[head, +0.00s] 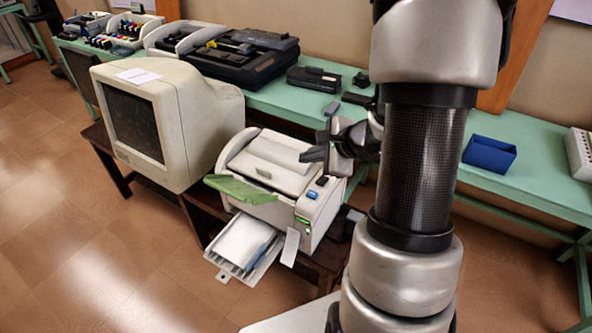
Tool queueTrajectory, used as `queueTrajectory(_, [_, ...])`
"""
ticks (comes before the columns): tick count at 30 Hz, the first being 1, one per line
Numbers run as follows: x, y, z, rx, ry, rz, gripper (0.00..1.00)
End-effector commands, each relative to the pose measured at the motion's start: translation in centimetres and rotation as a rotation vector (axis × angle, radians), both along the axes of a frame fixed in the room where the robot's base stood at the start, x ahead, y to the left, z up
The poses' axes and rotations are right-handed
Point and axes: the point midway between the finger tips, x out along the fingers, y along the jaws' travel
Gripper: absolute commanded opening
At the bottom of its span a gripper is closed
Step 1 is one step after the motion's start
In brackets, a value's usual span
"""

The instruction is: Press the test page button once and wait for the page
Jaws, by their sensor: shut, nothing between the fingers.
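A white printer (268,172) stands on a low dark table in the head view. On its right top edge are a dark blue button (322,180) and a smaller blue-green button (311,194); any labels are too small to read. A green tray (243,190) sticks out at its front, with no page visible on it. Below, a pulled-out drawer (262,268) holds white paper (241,242). My gripper (312,155) is shut and empty, its dark fingers pointing left, seen above the printer's right rear part. It appears apart from the buttons.
A bulky old monitor (165,120) stands left of the printer. Behind, a long green bench (285,103) carries opened printers, cartridges and black parts. A blue open box (489,154) sits on the bench at the right. A white tag (290,247) hangs at the printer's front. Floor is clear at lower left.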

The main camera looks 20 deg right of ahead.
Motion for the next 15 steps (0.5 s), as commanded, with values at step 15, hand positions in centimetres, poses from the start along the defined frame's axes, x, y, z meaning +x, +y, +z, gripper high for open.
queueTrajectory(15, [0.0,-2.7,-2.8,0.043,0.028,-0.132,0.00])
